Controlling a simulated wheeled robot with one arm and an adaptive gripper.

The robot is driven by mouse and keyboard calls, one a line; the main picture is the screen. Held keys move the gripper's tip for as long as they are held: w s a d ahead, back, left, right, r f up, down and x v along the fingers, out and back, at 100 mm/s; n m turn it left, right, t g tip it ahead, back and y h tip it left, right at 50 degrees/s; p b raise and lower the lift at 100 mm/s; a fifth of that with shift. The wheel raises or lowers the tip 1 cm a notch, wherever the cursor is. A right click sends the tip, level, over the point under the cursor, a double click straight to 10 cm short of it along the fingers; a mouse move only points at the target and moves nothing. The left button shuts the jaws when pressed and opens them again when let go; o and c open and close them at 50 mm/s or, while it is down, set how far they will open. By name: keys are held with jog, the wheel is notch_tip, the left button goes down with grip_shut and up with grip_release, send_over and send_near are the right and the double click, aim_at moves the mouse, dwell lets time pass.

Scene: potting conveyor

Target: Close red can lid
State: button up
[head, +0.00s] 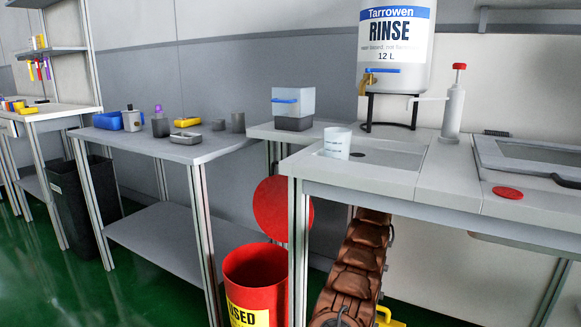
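The red can (255,284) stands on the floor at the bottom middle of the head view, between two tables. It has a yellow label reading "USED", and its lower part is cut off by the frame's edge. Its round red lid (272,208) stands raised, nearly upright, above the back of the can, so the can is open. A metal table leg covers part of the lid and the can's right edge. My gripper is not in view.
The grey table (160,146) left of the can holds several small items. The counter (415,195) on the right holds a white cup (337,143) and a rinse tank (394,45). A brown segmented thing (357,262) is under it. A dark bin (78,210) stands farther left.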

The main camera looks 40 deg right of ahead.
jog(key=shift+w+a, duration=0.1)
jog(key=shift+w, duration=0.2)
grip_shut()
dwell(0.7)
